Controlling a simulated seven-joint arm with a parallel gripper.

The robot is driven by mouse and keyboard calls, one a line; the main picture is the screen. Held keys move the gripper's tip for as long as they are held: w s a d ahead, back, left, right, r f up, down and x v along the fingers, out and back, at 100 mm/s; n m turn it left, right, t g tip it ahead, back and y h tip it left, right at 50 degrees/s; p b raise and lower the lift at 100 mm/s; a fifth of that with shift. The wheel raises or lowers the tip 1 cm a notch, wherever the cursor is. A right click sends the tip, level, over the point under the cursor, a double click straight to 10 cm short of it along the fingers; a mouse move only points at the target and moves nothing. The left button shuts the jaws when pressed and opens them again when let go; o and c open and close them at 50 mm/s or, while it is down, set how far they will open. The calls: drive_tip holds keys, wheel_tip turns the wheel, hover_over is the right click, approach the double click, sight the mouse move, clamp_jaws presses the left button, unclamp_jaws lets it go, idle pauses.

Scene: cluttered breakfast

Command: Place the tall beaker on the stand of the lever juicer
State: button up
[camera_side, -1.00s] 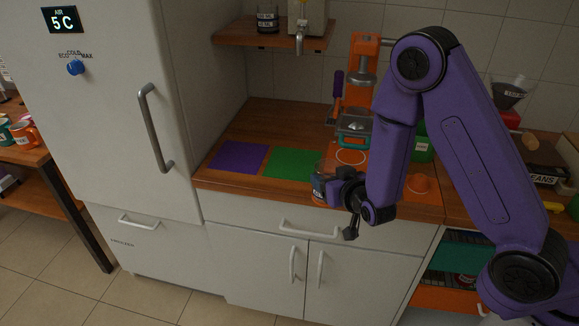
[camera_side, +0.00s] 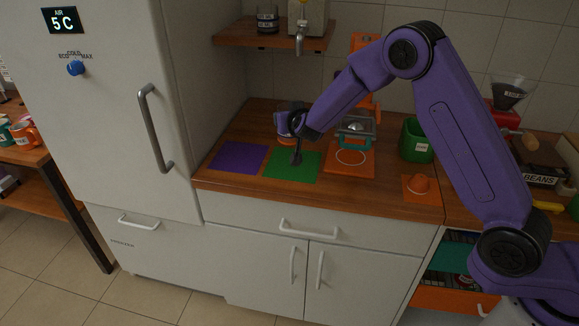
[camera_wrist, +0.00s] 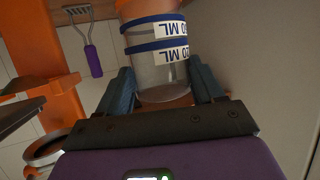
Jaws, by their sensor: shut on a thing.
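The clear beaker (camera_wrist: 160,75) with blue bands and white "ML" labels is between the two fingers of my gripper (camera_wrist: 166,90) in the wrist view. My gripper is shut on it. In the side view my gripper (camera_side: 290,125) is behind the green mat, left of the lever juicer; the arm and hand hide most of the beaker there. The orange lever juicer (camera_side: 362,42) stands at the back, partly hidden by my arm. Its teal-edged cup part (camera_side: 354,141) sits above an orange stand with a white ring (camera_side: 347,168). The beaker is apart from this stand.
A purple mat (camera_side: 238,157) and a green mat (camera_side: 283,172) lie left of the stand. A shelf (camera_side: 270,39) with a dispenser hangs above. The wrist view shows a purple-handled utensil (camera_wrist: 95,62).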

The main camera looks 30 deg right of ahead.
drive_tip(key=shift+w+f, duration=0.2)
drive_tip(key=shift+d+f, duration=0.1)
drive_tip(key=shift+f, duration=4.6)
drive_tip(key=shift+f, duration=0.15)
drive_tip(key=o, duration=1.1)
drive_tip(key=v, duration=1.2)
